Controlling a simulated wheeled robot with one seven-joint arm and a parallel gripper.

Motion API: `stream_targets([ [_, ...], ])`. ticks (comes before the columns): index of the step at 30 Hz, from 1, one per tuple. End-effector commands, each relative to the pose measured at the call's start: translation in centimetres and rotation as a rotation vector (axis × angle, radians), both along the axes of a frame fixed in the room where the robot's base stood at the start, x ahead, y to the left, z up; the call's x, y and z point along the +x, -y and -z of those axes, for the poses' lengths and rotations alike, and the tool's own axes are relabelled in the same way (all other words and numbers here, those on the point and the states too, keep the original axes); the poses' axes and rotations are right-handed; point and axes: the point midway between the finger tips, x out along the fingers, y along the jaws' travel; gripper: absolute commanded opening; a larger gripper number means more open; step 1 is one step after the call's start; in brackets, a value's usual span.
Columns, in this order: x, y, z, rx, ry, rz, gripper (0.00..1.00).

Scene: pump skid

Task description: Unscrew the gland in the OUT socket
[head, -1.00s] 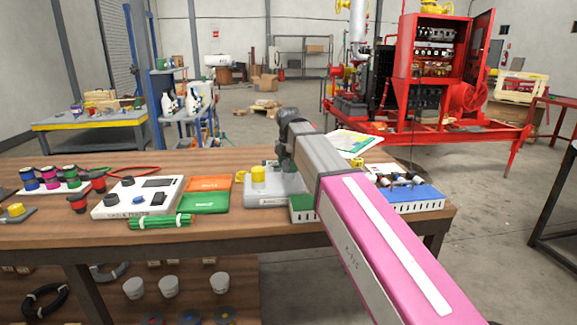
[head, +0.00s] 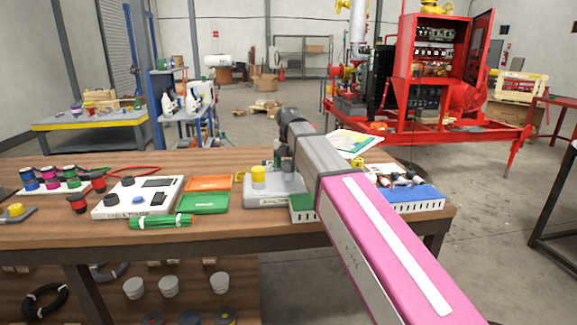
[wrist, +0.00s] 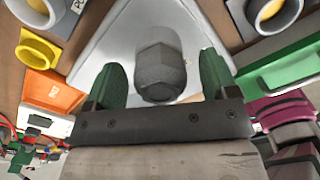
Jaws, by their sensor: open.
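The gland (wrist: 160,72) is a grey hexagonal fitting, seen in the wrist view standing over a pale grey plate. My gripper (wrist: 162,82) has its two green fingers apart, one on each side of the gland, with gaps showing. The fingers do not appear to touch it. In the head view the grey fixture (head: 262,202) sits on the wooden bench with a yellow round part (head: 258,175) on its left. My arm hides much of its right side. I cannot read an OUT mark.
Orange (head: 208,183) and green (head: 204,203) trays and a white tester box (head: 137,197) lie left of the fixture. A blue tray (head: 412,197) with small parts lies to the right.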

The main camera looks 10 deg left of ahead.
Motion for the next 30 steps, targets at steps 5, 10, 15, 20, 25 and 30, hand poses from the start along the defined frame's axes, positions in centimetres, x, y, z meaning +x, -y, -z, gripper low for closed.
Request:
stream_targets([
  [5, 0.00, 0.00, 0.00, 0.000, 0.000, 0.001, 0.80],
  [10, 0.00, 0.00, 0.00, 0.000, 0.000, 0.081, 0.80],
  [15, 0.00, -0.01, 0.00, 0.000, 0.000, 0.272, 0.80],
  [20, 0.00, -0.01, 0.00, 0.000, 0.000, 0.386, 0.80],
  [25, 0.00, -0.01, 0.00, 0.000, 0.000, 0.457, 0.80],
  [30, 0.00, -0.01, 0.00, 0.000, 0.000, 0.642, 0.80],
])
